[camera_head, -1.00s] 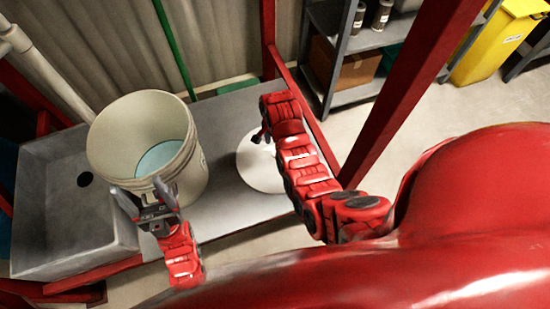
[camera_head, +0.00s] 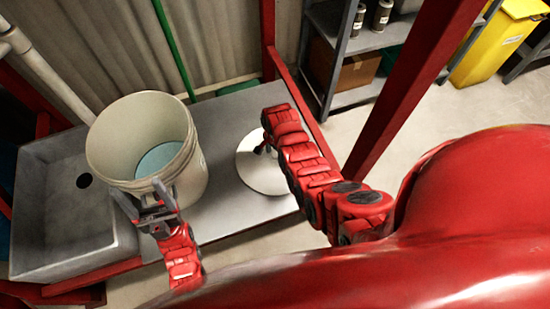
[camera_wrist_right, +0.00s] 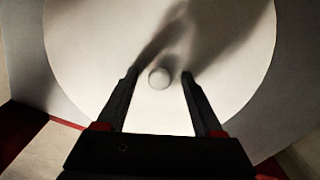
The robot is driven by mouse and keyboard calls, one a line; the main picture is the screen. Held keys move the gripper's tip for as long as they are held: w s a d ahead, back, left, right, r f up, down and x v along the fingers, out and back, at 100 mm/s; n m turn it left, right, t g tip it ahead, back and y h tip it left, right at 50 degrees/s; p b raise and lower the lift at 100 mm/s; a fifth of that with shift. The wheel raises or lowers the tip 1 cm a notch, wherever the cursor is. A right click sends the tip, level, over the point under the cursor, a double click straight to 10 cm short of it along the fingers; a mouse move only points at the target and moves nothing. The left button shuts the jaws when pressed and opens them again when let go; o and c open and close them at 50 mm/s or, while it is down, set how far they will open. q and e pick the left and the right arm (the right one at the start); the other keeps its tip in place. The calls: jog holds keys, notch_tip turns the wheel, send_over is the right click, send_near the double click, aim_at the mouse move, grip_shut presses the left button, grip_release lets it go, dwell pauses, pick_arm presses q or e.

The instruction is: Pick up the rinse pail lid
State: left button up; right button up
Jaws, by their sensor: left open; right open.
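The rinse pail lid (camera_head: 250,176) is a flat white disc lying on the grey bench, right of the pail, partly hidden by my right arm. In the right wrist view the lid (camera_wrist_right: 85,60) fills most of the picture, with a small round knob (camera_wrist_right: 160,77) near its middle. My right gripper (camera_wrist_right: 160,80) is open over the lid, its two fingers to either side of the knob in the picture and apart from it. In the head view its fingers are mostly hidden behind my arm. My left gripper (camera_head: 146,197) is open at the near side of the white pail (camera_head: 120,150).
The pail holds pale blue liquid (camera_head: 160,157) and stands on the grey bench (camera_head: 222,200). A grey sink (camera_head: 60,235) is at the left. Red frame posts (camera_head: 400,100) rise at the right. A shelf (camera_head: 370,42) and a yellow bin (camera_head: 495,40) stand behind.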

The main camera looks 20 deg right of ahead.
grip_shut()
dwell(1.3)
